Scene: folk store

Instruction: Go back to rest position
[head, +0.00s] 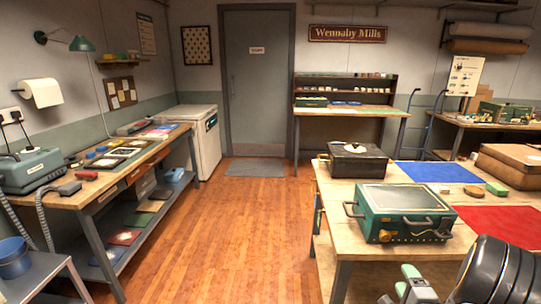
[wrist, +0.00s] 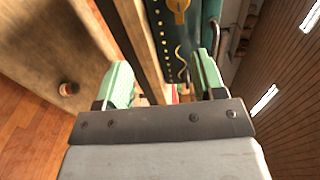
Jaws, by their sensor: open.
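My gripper (wrist: 163,62) is open in the wrist view, its two pale green fingers apart with nothing held between them. In the head view, part of its pale green end (head: 410,288) and my black arm show at the bottom right, in front of the worktable's front edge. A green case with dark handles (head: 402,212) sits on that worktable (head: 335,240). In the wrist view, a dark green surface with gold parts (wrist: 180,35) shows beyond the fingers, apart from them.
A black case (head: 355,162), blue mat (head: 437,171), red mat (head: 505,224) and brown box (head: 512,163) share the worktable. A cluttered workbench (head: 110,185) stands left, with a grey stand (head: 35,285) in front.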

